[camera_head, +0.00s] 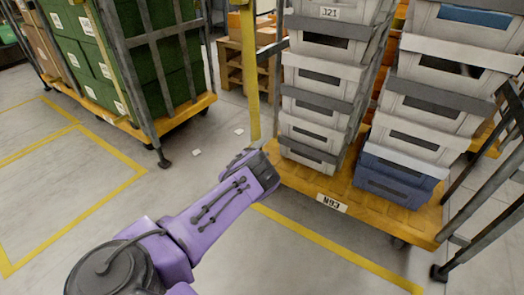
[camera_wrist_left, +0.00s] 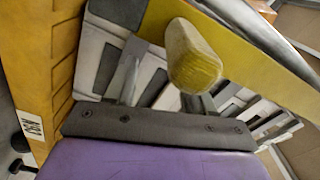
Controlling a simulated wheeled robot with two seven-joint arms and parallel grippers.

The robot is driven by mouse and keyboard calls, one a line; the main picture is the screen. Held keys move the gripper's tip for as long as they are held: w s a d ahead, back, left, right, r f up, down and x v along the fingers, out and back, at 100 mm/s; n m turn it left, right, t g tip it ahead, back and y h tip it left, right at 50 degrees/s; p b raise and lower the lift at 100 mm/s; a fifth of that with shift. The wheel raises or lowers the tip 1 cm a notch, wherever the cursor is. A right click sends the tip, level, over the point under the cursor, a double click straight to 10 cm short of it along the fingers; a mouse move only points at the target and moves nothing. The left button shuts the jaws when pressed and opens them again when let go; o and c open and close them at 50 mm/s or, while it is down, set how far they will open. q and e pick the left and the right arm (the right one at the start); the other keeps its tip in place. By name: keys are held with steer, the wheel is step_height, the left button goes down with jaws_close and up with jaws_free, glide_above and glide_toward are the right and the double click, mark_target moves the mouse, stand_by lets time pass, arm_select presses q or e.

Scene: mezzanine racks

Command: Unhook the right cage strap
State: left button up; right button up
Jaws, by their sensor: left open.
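A flat yellow strap or bar (camera_head: 251,85) runs upright at the left front corner of the loaded cage cart. In the left wrist view, a yellow band (camera_wrist_left: 245,38) crosses diagonally at the top, with a blunt yellow knob-like piece (camera_wrist_left: 195,58) in front of it. I cannot tell whether the knob is the strap's end or how it is hooked. My left gripper (camera_head: 264,172) is beside the cart's left front corner, near the lower end of the yellow upright. In its wrist view it is open, with the knob close to the finger area; contact is unclear. My right gripper is out of view.
The cart's yellow base (camera_head: 395,217) carries stacks of grey crates (camera_head: 320,110) and a blue crate (camera_head: 397,180), with a label M93 (camera_head: 331,203). Dark bars (camera_head: 490,195) stand at its right. A cage with green boxes (camera_head: 85,65) is at left. Floor between them is mostly clear.

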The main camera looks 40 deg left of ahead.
arm_select(q)
steer(key=s+d+p, duration=0.1)
steer(key=s+p, duration=0.3)
steer(key=s, duration=0.6)
steer(key=shift+s, duration=0.2)
steer(key=shift+d, duration=0.1)
